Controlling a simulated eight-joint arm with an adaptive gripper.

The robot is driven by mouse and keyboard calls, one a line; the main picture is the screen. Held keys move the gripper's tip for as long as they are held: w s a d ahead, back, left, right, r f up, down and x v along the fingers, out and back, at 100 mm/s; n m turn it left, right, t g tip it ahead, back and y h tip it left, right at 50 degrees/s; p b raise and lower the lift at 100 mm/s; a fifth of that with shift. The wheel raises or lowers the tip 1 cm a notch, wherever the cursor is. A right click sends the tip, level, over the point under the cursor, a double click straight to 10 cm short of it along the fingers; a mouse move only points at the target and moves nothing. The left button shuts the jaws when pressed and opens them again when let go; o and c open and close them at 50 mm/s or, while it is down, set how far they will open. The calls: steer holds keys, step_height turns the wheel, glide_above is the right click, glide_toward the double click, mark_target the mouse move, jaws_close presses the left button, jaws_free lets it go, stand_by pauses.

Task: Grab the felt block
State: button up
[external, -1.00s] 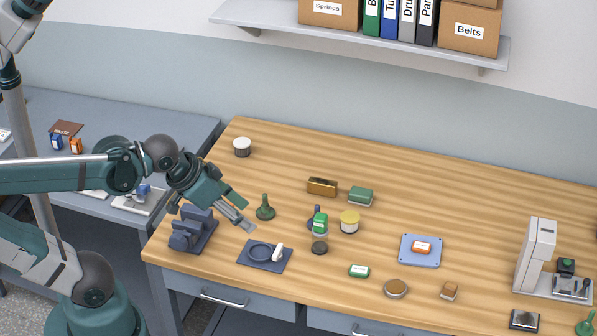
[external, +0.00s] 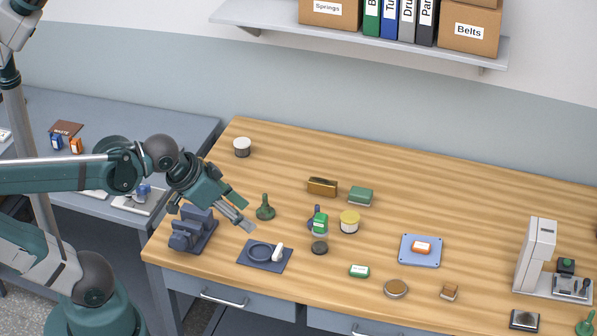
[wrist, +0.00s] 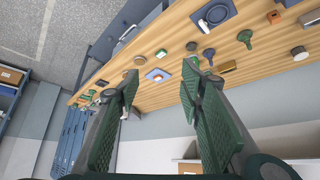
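A green block with a paler lower layer (external: 361,196) lies flat at the back middle of the wooden bench in the external view. It looks most like the felt block, but its material is too small to confirm. I cannot pick it out surely in the wrist view. My gripper (external: 243,214) is at the left of the bench, above its surface and well to the left of the green block. Its two fingers are spread with nothing between them. The spread fingers also show in the wrist view (wrist: 162,76).
A brass-coloured bar (external: 322,187) lies just left of the green block. A yellow-lidded jar (external: 349,222), a green-topped bottle (external: 320,223) and a green cone-shaped tool (external: 265,208) stand nearby. A dark tray (external: 251,264) lies near the front left. The bench's back right is clear.

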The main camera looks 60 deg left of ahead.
steer(key=shift+w, duration=0.1)
steer(key=w, duration=0.1)
steer(key=m+g+h+b, duration=0.1)
steer(key=m+g+b, duration=0.2)
steer(key=m+g, duration=0.55)
glide_above(450, 285)
steer(key=a, duration=0.1)
steer(key=f+m, duration=0.1)
steer(key=f, duration=0.7)
steer(key=f+m+t, duration=0.1)
steer(key=f, duration=0.8)
steer(key=f+m+t, duration=0.1)
steer(key=f, duration=0.8)
steer(key=shift+s, duration=0.4)
steer(key=shift+w+f+h, duration=0.1)
steer(key=shift+f+h, duration=0.2)
steer(key=shift+w+d+f, duration=0.1)
steer(key=shift+d+f, duration=0.1)
steer(key=shift+f, duration=1.1)
